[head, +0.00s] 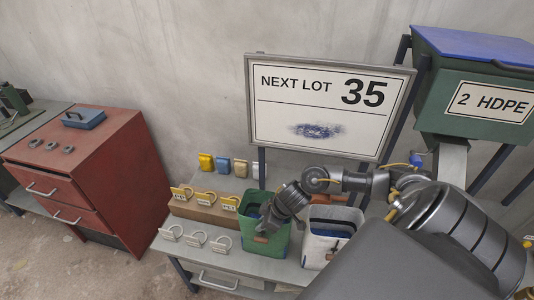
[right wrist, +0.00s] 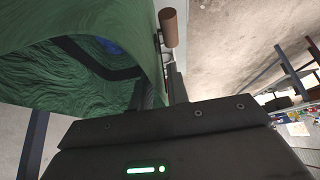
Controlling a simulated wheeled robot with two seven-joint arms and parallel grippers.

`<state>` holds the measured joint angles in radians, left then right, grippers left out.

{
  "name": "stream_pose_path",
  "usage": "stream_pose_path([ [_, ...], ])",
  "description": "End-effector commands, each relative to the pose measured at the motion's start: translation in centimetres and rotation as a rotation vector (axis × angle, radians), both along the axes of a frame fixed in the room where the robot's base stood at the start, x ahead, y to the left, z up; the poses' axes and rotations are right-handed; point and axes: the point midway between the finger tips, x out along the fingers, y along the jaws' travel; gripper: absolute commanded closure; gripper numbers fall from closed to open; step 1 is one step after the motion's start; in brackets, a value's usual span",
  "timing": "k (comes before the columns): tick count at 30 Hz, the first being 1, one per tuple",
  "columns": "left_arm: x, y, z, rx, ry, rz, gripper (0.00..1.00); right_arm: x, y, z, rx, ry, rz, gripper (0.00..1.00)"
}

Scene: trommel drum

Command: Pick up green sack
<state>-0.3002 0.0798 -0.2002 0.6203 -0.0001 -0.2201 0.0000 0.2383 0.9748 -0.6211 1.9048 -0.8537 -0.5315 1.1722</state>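The green sack (head: 266,246) stands upright and open-topped on the grey bench in the head view, with a brown handle at its front. My right gripper (head: 266,222) is at its top, over the opening and near the front rim. In the right wrist view the green sack (right wrist: 95,60) fills the upper left, with something blue inside. The brown handle (right wrist: 168,28) hangs by its rim. The fingers (right wrist: 160,90) reach up beside the sack's edge; the sack hides part of them, so I cannot tell whether they are shut on it. My left gripper is not in view.
A white sack (head: 326,246) stands close to the right of the green one. Tags and padlock-like pieces (head: 205,198) sit on the bench to the left. A sign (head: 325,105) reading 35 stands behind, beside a green bin (head: 480,95). A red cabinet (head: 100,180) is at left.

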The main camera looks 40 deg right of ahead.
Motion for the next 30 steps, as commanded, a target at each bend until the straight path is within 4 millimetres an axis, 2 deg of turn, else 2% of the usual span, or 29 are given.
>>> stream_pose_path([
  [1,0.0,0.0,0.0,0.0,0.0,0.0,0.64,0.0,0.0,0.0,0.0,0.0,0.0,0.9],
  [3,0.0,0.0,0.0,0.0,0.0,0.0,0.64,0.0,0.0,0.0,0.0,0.0,0.0,0.99],
  [4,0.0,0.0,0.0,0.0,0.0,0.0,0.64,0.0,0.0,0.0,0.0,0.0,0.0,1.0],
  [20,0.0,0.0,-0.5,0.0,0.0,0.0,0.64,0.2,0.0,0.5,0.0,-0.007,0.001,1.0],
  [30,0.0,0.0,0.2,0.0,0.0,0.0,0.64,0.3,0.0,6.5,0.0,-0.01,0.001,1.0],
])
